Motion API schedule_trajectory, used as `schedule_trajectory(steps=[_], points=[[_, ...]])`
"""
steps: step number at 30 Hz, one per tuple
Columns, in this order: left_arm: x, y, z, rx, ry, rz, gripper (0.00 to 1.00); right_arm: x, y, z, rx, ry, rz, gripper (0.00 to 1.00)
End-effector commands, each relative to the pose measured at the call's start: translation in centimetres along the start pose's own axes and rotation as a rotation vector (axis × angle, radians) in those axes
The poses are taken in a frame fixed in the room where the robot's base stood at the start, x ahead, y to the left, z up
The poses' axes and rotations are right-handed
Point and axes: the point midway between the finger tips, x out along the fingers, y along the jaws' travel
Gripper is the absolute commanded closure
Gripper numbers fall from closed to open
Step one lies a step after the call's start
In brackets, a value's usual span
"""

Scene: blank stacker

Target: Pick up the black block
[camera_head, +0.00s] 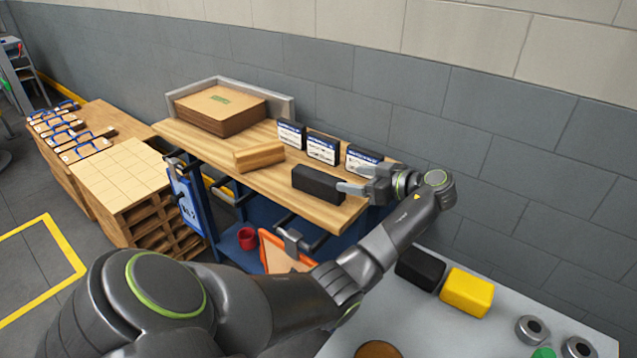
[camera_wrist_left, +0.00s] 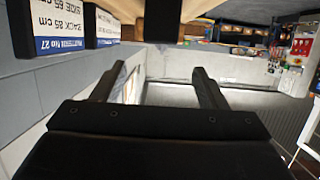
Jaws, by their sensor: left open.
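A black block (camera_head: 318,184) lies on the wooden bench top near its right end. My left gripper (camera_head: 352,188) is open, with its fingers at the block's right end in the head view. In the left wrist view the open fingers (camera_wrist_left: 156,75) are apart, and a dark block end (camera_wrist_left: 163,20) shows ahead, in line with the gap between them. I cannot tell whether the fingertips touch the block. A second black block (camera_head: 420,268) lies on the grey table beside a yellow block (camera_head: 467,292). My right gripper is not in view.
Black boxes with white labels (camera_head: 322,149) stand behind the block along the wall; they also show in the wrist view (camera_wrist_left: 62,28). A wooden block (camera_head: 258,155) and a brown stack (camera_head: 220,108) are further left. The grey table (camera_head: 390,322) is in front.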

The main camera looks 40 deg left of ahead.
Motion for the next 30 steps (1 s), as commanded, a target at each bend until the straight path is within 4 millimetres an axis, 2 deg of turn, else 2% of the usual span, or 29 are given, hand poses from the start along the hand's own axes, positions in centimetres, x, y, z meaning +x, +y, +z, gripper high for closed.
schedule_trajectory(steps=[3,6,14,22,25,30], points=[[2.4,-0.1,0.0,0.0,0.003,-0.002,0.33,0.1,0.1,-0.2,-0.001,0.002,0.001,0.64],[3.7,0.0,0.0,-0.001,0.002,-0.001,0.33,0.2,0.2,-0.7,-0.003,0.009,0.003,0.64],[5.1,-0.1,0.0,0.0,0.001,-0.001,0.33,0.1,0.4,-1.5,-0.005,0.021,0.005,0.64],[9.0,-0.6,0.2,-0.001,0.003,-0.002,0.33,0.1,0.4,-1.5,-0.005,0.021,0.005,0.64],[9.6,-0.5,0.2,-0.001,-0.001,0.001,0.33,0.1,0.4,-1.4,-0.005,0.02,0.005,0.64],[9.6,-0.5,0.2,-0.001,-0.001,0.001,0.33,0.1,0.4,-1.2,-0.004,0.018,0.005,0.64]])
